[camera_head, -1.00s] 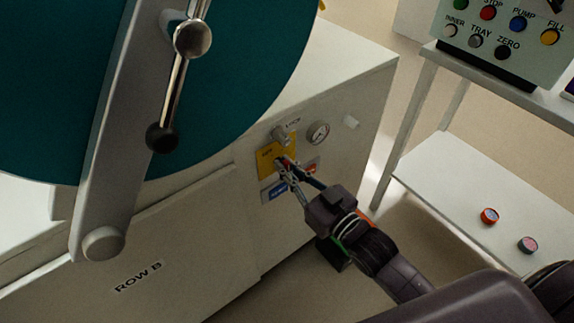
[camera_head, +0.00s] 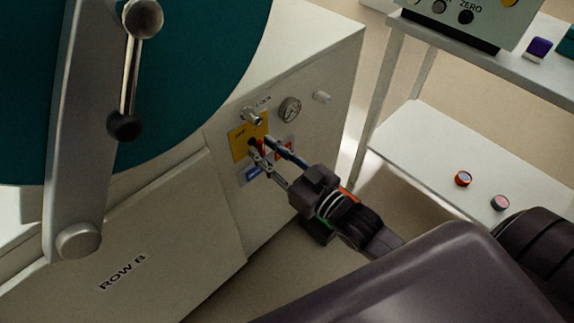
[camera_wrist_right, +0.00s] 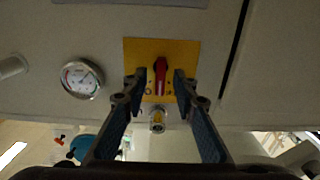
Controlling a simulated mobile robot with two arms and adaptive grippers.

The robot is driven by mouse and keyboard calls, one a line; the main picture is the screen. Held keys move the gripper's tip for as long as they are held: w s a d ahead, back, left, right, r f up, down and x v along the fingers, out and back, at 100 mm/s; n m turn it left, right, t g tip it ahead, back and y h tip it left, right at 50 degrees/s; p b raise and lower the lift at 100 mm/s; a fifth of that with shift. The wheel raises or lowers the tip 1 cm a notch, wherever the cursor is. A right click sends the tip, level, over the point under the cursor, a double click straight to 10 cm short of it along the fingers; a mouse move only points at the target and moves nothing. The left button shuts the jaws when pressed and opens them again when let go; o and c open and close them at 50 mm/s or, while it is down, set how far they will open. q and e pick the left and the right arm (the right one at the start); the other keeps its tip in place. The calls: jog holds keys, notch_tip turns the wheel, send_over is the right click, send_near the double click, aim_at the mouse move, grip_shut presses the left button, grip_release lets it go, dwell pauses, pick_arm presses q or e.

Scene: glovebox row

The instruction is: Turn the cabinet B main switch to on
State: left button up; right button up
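The cabinet switch is a red knob on a yellow plate (camera_head: 236,150) on the cabinet face, beside the pressure gauge. In the right wrist view the red knob (camera_wrist_right: 160,72) stands upright in the picture on the yellow plate (camera_wrist_right: 190,50), with small marks too blurred to read. My right gripper (camera_head: 258,143) is at the plate, with its fingers parted. In the wrist view its fingertips (camera_wrist_right: 160,82) lie on either side of the knob, with gaps showing on both sides. In the head view the fingers partly hide the knob. My left gripper is not in view.
A lock cylinder (camera_head: 252,116) and a gauge (camera_head: 290,109) sit close by the plate. A large teal door (camera_head: 200,60) with a steel handle (camera_head: 129,70) is at left. A white shelf (camera_head: 425,150) with two small round items stands at right.

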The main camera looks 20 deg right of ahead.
jog(key=v, duration=1)
jog(key=shift+s, duration=0.25)
